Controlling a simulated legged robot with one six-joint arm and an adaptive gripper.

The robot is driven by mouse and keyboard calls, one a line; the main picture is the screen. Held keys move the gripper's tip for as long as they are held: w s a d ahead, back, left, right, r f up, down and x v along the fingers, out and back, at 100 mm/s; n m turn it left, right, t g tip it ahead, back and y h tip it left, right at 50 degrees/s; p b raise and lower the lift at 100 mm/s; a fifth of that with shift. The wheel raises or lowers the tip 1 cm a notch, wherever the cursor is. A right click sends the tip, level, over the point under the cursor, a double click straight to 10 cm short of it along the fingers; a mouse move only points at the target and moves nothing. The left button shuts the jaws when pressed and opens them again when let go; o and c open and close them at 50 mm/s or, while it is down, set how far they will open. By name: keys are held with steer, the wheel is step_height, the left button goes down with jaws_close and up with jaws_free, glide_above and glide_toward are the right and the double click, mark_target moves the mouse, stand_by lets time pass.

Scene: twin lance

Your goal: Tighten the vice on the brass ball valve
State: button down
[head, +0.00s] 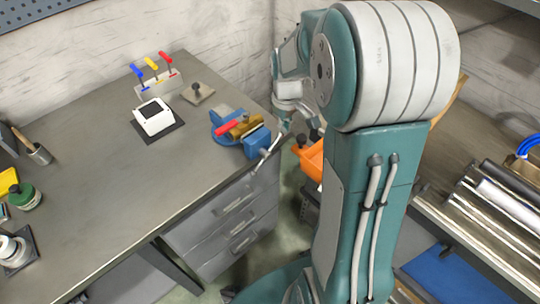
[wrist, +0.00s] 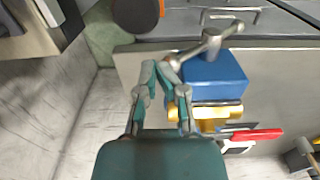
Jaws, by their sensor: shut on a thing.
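The blue vice (head: 257,142) sits at the right edge of the grey workbench; it also shows in the wrist view (wrist: 215,75). The brass ball valve (head: 245,126) lies between its jaws, with a red lever (head: 228,128). In the wrist view the brass body (wrist: 207,112) shows beside the blue jaw. The vice's grey bar handle (wrist: 207,46) runs at a slant across the screw end. My gripper (wrist: 160,70) is shut on one end of this handle. In the head view my gripper (head: 283,122) is small and partly hidden by my arm.
A white device (head: 154,117) and a stand with blue, yellow and red levers (head: 158,80) are on the bench behind the vice. An orange bin (head: 312,160) is close to the right of the vice. Drawers (head: 225,215) are under the bench edge. The bench's middle is clear.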

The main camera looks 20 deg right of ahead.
steer(key=shift+s+f, duration=0.1)
steer(key=shift+f, duration=0.05)
steer(key=shift+a+f, duration=0.1)
steer(key=shift+f, duration=1.6)
steer(key=shift+r, duration=0.15)
steer(key=shift+a+r, duration=0.2)
steer(key=shift+r, duration=0.15)
steer(key=shift+r, duration=0.1)
steer(key=shift+s+a+r, duration=0.15)
steer(key=shift+a+r, duration=0.1)
steer(key=shift+r, duration=0.1)
steer(key=shift+a+r, duration=0.1)
steer(key=shift+r, duration=0.05)
steer(key=shift+s+a+r, duration=0.15)
steer(key=shift+a+r, duration=0.05)
steer(key=shift+r, duration=0.05)
